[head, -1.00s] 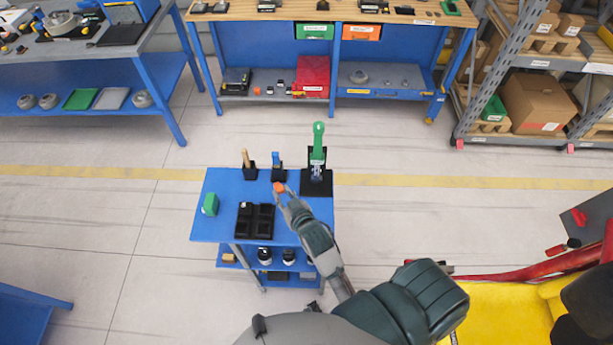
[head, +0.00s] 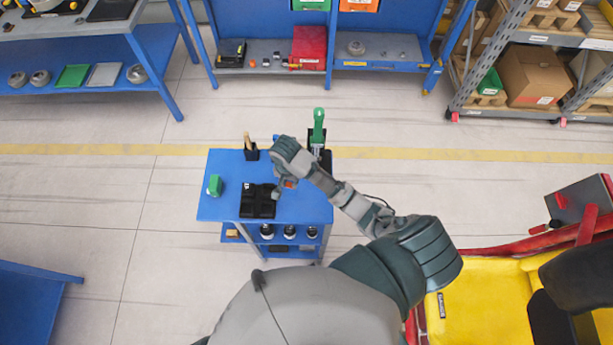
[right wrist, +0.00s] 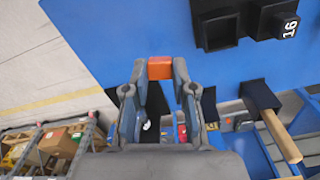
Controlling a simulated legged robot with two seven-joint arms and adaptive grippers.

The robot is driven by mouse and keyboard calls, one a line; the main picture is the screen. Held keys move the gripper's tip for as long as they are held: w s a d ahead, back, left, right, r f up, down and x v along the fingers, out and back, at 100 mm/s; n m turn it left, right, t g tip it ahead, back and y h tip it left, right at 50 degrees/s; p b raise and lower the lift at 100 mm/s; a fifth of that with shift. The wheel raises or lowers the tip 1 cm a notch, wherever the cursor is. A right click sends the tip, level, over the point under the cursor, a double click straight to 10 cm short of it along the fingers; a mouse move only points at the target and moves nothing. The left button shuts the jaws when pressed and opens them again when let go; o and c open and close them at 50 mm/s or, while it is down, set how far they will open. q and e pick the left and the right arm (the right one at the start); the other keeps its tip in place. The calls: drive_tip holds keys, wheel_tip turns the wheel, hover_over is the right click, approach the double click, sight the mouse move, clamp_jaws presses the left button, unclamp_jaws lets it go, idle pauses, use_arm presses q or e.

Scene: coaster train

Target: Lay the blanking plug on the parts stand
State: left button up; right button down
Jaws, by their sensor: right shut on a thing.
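The blanking plug looks to be the small orange block, seen in the right wrist view (right wrist: 160,68) between the fingertips of my right gripper (right wrist: 160,75). In the head view the right gripper (head: 283,187) points down over the blue cart top, and a bit of the orange plug (head: 289,183) shows beside it. The parts stand seems to be the black holder with recesses (head: 256,207), just left of and nearer than the gripper. In the right wrist view black recessed blocks (right wrist: 203,35), one marked 16, lie beyond the plug. The plug is apart from them. My left gripper is out of view.
The blue cart top (head: 213,209) also bears a green block (head: 214,185), a wooden-handled tool in a black holder (head: 248,145) and a green-handled tool (head: 318,125) at the back right. The cart's left front is bare. A yellow and red machine (head: 480,295) stands at right.

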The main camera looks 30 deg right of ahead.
drive_tip(key=s+d+r+m+g+y+p, duration=0.2)
drive_tip(key=s+d+r+m+y, duration=0.15)
drive_tip(key=d, duration=0.25)
drive_tip(key=shift+n, duration=0.25)
drive_tip(key=x, duration=0.2)
drive_tip(key=b+x, duration=0.1)
drive_tip(key=x, duration=0.1)
drive_tip(key=d+x, duration=0.1)
drive_tip(key=x, duration=0.1)
drive_tip(key=shift+w+f, duration=0.1)
drive_tip(key=shift+w, duration=0.15)
drive_tip(key=shift+a+f, duration=0.15)
drive_tip(key=shift+f, duration=0.5)
drive_tip(key=shift+a+f, duration=0.15)
drive_tip(key=shift+f, duration=0.4)
use_arm(q)
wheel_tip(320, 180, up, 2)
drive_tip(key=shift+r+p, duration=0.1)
drive_tip(key=shift+p, duration=0.2)
use_arm(e)
drive_tip(key=shift+f, duration=0.25)
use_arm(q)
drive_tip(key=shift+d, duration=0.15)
use_arm(e)
drive_tip(key=shift+f, duration=0.1)
drive_tip(key=shift+f, duration=0.2)
